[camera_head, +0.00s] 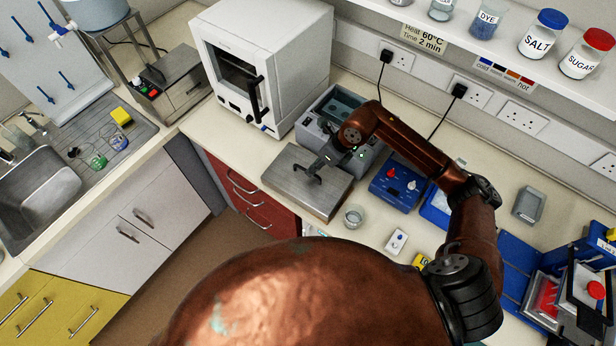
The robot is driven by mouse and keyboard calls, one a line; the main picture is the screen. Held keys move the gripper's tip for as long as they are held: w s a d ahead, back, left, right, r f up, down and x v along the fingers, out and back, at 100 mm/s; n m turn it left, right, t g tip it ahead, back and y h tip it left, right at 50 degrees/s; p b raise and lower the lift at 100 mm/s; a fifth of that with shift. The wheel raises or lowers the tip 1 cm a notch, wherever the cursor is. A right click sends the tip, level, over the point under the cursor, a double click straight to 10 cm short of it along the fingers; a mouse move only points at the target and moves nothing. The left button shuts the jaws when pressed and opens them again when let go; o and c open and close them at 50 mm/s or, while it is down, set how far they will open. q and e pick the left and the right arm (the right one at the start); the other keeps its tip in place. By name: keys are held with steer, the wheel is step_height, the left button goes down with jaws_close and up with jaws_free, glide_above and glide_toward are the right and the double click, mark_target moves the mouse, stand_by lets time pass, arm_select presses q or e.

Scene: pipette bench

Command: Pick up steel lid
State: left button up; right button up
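The steel lid (325,192) is a flat, brushed-metal rectangle with a dark handle on top. It shows on the bench in front of the grey water bath (366,166), whose basin is open at the top. My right gripper (320,165) reaches in from the right, low over the lid at its handle. The fingers and the handle are dark and overlap, so I cannot tell whether the fingers are closed around it. My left gripper is out of view.
A white oven (235,65) stands left of the bath. A blue device (397,187) with knobs is to the right. A small glass beaker (353,216) stands close to the lid's right corner. A white switch plate (396,241) lies nearer the front edge.

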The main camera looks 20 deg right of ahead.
mark_target(307, 177)
steer(key=x, duration=0.3)
steer(key=shift+w+a+f, duration=0.1)
steer(key=shift+a+f, duration=0.15)
steer(key=shift+s+r, duration=0.15)
steer(key=shift+s, duration=0.15)
steer(key=shift+w+d, duration=0.1)
steer(key=shift+w, duration=0.05)
jaws_close()
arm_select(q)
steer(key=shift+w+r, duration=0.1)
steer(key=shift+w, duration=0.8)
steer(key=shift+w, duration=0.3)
arm_select(e)
steer(key=shift+r, duration=0.15)
